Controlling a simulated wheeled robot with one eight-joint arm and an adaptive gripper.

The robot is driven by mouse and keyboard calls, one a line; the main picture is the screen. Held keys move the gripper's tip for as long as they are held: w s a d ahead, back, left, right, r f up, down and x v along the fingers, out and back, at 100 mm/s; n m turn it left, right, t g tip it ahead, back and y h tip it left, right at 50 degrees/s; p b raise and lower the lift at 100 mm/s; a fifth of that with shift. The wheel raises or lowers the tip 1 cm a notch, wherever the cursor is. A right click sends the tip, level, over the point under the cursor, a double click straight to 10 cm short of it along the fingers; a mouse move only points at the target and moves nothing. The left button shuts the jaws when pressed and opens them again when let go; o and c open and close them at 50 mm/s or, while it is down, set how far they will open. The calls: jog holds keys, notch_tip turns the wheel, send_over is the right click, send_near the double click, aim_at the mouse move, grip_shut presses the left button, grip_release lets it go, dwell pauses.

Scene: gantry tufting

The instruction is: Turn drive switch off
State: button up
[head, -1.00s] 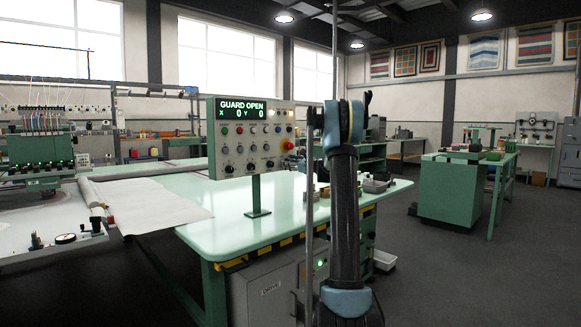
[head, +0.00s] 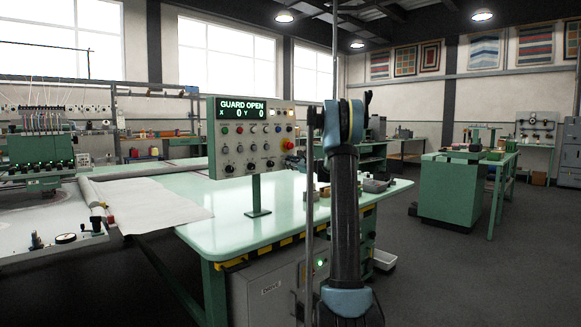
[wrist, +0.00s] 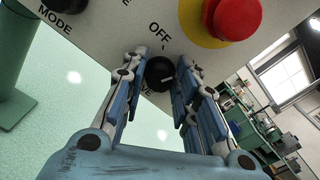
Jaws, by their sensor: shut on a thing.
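The drive switch (wrist: 159,73) is a small black knob on the pale control panel, in the middle of the wrist view. The printed word OFF stands above it, and the label below it is partly covered. My gripper (wrist: 160,80) is shut on the knob, with one blue finger on each side. A pale mark shows on the knob, but I cannot tell its exact setting. In the head view the control panel (head: 247,152) reads GUARD OPEN with X 0 and Y 0. My gripper is mostly hidden behind my arm there.
A red emergency button (wrist: 232,16) on a yellow disc sits close to the upper right of the knob. The panel stands on a post above a green table (head: 215,221). A grey cabinet (head: 268,292) marked DRIVE, with a lit green lamp (head: 320,263), is below.

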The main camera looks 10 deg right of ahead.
jog(key=n, duration=1.1)
jog(key=shift+s+a+f+n, duration=0.1)
jog(key=shift+f+n, duration=0.05)
jog(key=shift+n, duration=0.25)
dwell(0.3)
jog(key=o, duration=1.1)
jog(key=shift+f, duration=0.1)
jog(key=shift+c, duration=0.2)
jog(key=v, duration=1.2)
